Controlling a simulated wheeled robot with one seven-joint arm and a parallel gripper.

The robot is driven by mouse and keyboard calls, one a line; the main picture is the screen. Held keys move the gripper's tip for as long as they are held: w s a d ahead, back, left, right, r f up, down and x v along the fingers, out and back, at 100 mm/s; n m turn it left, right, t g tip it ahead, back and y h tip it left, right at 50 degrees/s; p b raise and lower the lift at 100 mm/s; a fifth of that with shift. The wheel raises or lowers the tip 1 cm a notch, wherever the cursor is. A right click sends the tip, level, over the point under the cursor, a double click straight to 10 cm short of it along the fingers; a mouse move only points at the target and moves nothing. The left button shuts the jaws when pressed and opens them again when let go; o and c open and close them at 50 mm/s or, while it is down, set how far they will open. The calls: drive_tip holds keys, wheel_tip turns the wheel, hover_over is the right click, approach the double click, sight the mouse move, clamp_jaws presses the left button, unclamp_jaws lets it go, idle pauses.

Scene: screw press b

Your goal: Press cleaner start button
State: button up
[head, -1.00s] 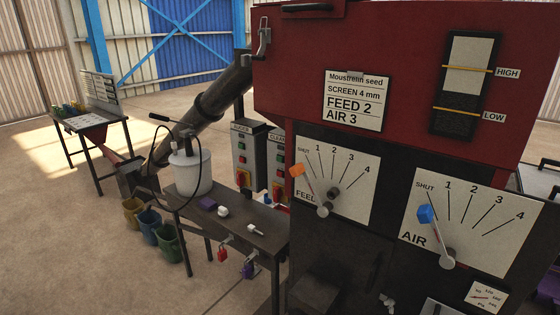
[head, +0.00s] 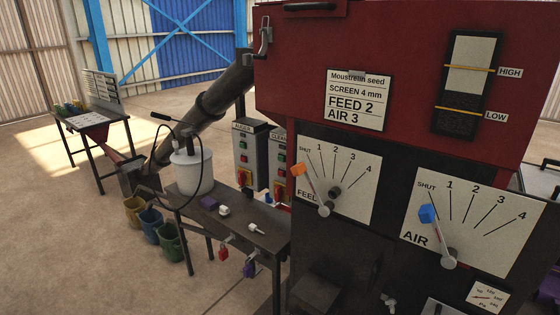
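The cleaner control box (head: 277,151) is a grey upright box, its label beginning "CLEAN". It stands behind the workbench, close to the left side of the red machine, which hides part of its right side. Small buttons show on its front, among them a green one (head: 282,160), with a red and yellow switch (head: 279,188) lower down. A similar grey control box (head: 247,150) stands just left of it, with its own buttons and a red and yellow switch. Button markings are too small to read. My gripper is not in view.
The dark workbench (head: 262,228) carries a white pot (head: 192,172) with a hose, and small parts. Padlocks hang at its front edge. The red machine (head: 390,50) fills the right, with feed (head: 310,185) and air (head: 434,235) levers near SHUT.

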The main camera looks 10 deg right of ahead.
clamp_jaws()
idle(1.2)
